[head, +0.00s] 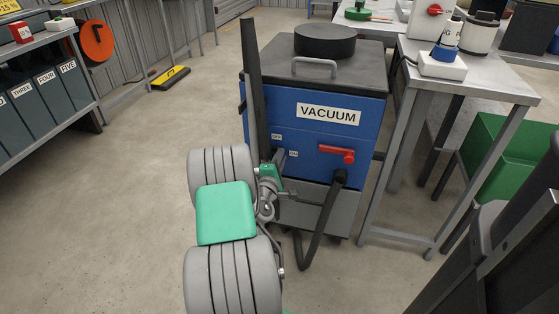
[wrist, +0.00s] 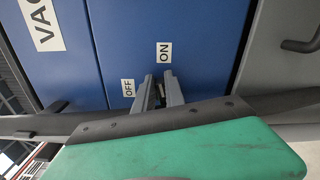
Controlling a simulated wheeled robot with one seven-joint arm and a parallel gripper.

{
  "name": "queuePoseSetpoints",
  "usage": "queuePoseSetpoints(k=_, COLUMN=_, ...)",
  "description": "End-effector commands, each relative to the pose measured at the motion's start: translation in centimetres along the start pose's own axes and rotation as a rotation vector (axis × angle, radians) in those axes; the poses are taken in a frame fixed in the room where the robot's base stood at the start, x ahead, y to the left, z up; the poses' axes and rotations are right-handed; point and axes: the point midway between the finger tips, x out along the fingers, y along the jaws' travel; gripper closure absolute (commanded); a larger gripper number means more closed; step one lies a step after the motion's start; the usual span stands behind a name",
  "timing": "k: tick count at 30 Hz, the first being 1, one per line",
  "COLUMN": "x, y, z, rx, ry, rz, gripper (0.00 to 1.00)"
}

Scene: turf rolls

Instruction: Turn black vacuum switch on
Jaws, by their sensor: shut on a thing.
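The vacuum (head: 355,155) is a blue box with a dark lid and a "VACUUM" label, standing in the middle of the head view. Its "OFF" label (wrist: 128,88) and "ON" label (wrist: 164,54) are on the blue front panel. My gripper (wrist: 160,92) reaches the panel beside these two labels, with its grey fingers close together. It is shut on the black vacuum switch, which is mostly hidden between the fingers, so its exact setting is not clear. In the head view my gripper (head: 279,160) is at the left of the front panel, partly covered by my wrist.
A red handle (head: 337,155) sticks out to the right of the switch, with a black hose (head: 322,220) below it. A metal table (head: 475,85) stands close on the right. A shelf of labelled bins (head: 40,90) is at the left. Open floor lies between.

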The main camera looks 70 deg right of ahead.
Motion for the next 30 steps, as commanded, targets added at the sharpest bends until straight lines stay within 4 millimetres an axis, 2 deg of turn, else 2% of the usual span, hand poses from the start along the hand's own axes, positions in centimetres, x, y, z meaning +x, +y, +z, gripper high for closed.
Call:
queuePoseSetpoints(k=1, x=-0.04, y=-0.49, z=0.01, rx=0.034, ry=-0.001, rz=-0.002, gripper=1.00)
queuePoseSetpoints(k=12, x=-0.06, y=-0.82, z=0.00, rx=0.217, ry=-0.002, rz=-0.004, gripper=1.00)
queuePoseSetpoints(k=29, x=-0.06, y=-0.83, z=0.00, rx=0.252, ry=-0.002, rz=-0.004, gripper=1.00)
queuePoseSetpoints(k=30, x=-0.07, y=-0.83, z=-0.01, rx=0.252, ry=-0.002, rz=-0.004, gripper=0.85)
